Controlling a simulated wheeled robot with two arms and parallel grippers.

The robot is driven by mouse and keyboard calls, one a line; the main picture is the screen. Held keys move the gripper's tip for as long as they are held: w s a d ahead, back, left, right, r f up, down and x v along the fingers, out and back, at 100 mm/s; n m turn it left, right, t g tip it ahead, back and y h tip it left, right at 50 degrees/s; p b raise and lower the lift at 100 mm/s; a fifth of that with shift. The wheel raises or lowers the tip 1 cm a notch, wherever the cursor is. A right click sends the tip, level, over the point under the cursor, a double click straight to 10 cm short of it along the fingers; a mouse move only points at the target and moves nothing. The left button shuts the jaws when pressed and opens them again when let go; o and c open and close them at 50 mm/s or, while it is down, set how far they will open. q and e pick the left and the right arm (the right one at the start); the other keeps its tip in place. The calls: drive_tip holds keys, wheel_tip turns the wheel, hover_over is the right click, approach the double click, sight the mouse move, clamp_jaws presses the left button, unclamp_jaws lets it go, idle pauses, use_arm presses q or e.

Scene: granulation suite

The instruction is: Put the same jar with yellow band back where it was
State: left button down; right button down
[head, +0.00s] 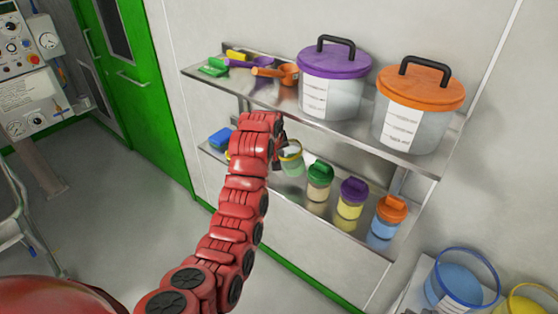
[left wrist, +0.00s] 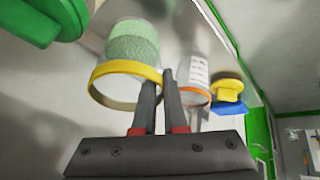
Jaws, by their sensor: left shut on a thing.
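The jar with yellow band (head: 293,166) is a clear, lidless jar with green contents, at the lower shelf (head: 345,238) in the head view. It also shows in the left wrist view (left wrist: 128,48), its yellow-banded rim towards my gripper. My left gripper (head: 284,152) is shut on its rim; the fingers (left wrist: 160,85) are close together at the band's right edge. My arm hides part of the shelf to the left of the jar. I cannot tell whether the jar's base touches the shelf. My right gripper is not in view.
On the lower shelf, green-lidded (head: 319,180), purple-lidded (head: 351,198) and orange-lidded (head: 388,216) jars stand to the right. An orange-banded jar (left wrist: 194,75) is close beside in the wrist view. Large purple-lidded (head: 333,82) and orange-lidded (head: 416,108) tubs stand on the upper shelf above.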

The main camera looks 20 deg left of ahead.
use_arm(q)
wheel_tip(320, 180, down, 4)
drive_tip(key=shift+w+r+p, duration=0.1)
drive_tip(key=shift+r+p, duration=0.15)
drive_tip(key=shift+p, duration=0.9)
drive_tip(key=shift+w+f, duration=0.1)
drive_tip(key=shift+f, duration=0.05)
drive_tip(key=shift+f, duration=0.1)
drive_tip(key=shift+f+b, duration=0.2)
drive_tip(key=shift+b, duration=0.15)
drive_tip(key=c, duration=1)
unclamp_jaws()
drive_tip(key=shift+r, duration=0.15)
